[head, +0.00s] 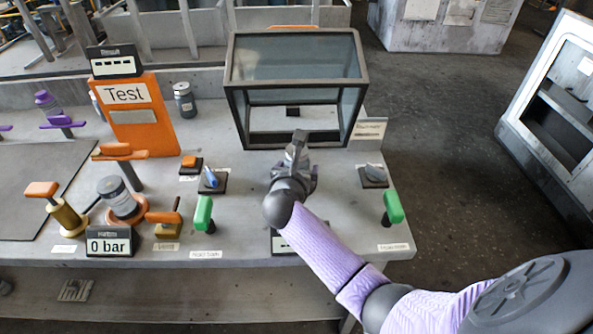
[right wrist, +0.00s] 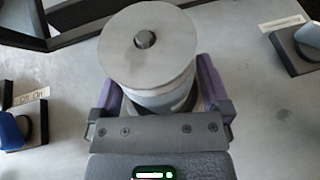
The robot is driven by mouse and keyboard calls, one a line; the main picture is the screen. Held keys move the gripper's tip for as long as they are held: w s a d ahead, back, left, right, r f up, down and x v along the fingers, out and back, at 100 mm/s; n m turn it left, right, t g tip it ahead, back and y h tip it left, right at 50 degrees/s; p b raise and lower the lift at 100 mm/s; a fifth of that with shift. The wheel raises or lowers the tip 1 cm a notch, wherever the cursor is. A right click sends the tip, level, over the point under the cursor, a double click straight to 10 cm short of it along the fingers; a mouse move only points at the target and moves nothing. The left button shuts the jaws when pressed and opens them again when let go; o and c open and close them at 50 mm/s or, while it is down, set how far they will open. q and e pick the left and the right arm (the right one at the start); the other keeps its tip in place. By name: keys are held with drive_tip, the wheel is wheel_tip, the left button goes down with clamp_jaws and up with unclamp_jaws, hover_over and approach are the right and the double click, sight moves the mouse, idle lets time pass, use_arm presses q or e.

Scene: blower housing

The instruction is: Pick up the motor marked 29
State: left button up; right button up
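A pale grey cylinder with a wide round top and a dark shaft stub, which looks like a motor (right wrist: 150,48), stands between the two purple-padded fingers of my right gripper (head: 297,163) in the right wrist view. The fingers are spread wide, one on each side of it. I cannot tell whether they touch it. No number 29 is legible on it. In the head view my wrist and gripper largely hide it, in front of the glass box on the bench. My left gripper is not in view.
The dark-framed glass box (head: 237,113) stands just behind. Green handles (head: 203,214) and (head: 393,207) rise near the bench's front edge. A blue-tipped switch (head: 211,178) is left and a grey knob (head: 374,173) right. An orange Test panel (head: 140,125) and a 0 bar display (head: 109,244) stand further left.

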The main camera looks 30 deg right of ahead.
clamp_jaws()
